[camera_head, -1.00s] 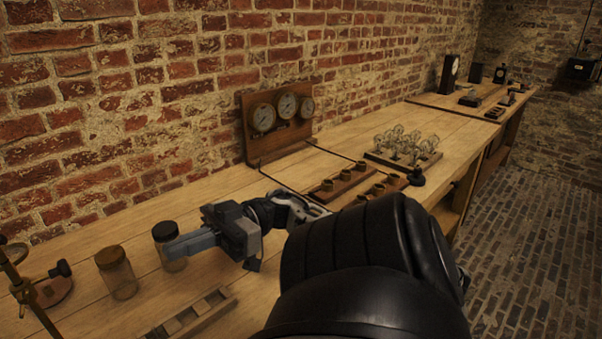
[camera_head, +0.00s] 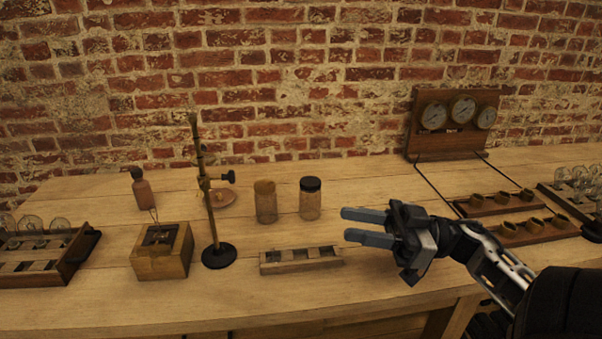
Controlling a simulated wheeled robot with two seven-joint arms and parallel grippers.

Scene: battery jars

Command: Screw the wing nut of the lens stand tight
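The lens stand (camera_head: 211,215) is a brass upright on a round black foot, standing left of the middle of the bench. My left gripper is not in view.
A glass jar (camera_head: 266,202) and a black-lidded jar (camera_head: 310,199) stand right of the lens stand. A wooden tray (camera_head: 301,260) lies in front of them. A wooden box (camera_head: 162,252) and a small bottle (camera_head: 142,189) are to the left. The gauge board (camera_head: 456,124) stands behind right.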

